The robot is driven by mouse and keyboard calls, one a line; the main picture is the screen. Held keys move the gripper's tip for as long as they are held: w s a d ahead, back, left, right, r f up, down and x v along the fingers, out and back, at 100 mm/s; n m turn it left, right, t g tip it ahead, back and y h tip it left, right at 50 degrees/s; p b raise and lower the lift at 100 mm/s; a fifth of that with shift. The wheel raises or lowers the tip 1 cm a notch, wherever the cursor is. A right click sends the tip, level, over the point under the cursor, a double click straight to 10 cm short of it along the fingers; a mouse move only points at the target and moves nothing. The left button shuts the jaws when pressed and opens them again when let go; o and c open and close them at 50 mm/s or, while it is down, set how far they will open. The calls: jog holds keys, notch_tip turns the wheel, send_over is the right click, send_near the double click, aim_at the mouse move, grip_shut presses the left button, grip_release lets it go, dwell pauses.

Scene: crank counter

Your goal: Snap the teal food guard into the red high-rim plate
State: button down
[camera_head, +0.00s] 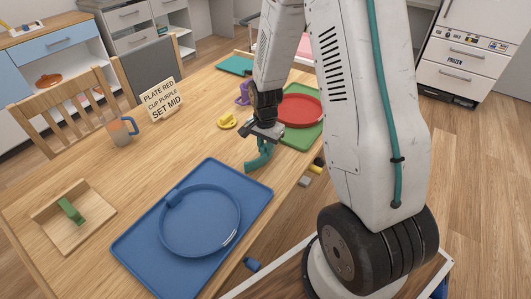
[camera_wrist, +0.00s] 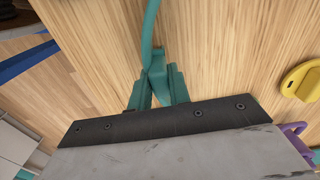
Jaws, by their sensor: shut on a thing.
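The teal food guard (camera_head: 259,157) is a curved strip hanging below my gripper (camera_head: 264,134), which is shut on it above the tabletop. In the wrist view the guard (camera_wrist: 151,35) runs up and away from the jaws as a thin curved band. The red high-rim plate (camera_head: 298,111) lies on a green tray (camera_head: 304,139) at the table's right side, behind and right of my gripper. My arm hides part of its right side. The guard is apart from the plate.
A blue tray (camera_head: 131,259) with a blue rimmed plate (camera_head: 163,239) lies in front. A yellow piece (camera_head: 227,121) and purple cup (camera_head: 242,94) stand left of the red plate. A sign (camera_head: 161,99), mug (camera_head: 122,132) and wooden stand (camera_head: 47,214) are farther left. Left-centre table is clear.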

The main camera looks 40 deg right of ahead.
aim_at(265, 146)
jog(key=shift+r, duration=2.45)
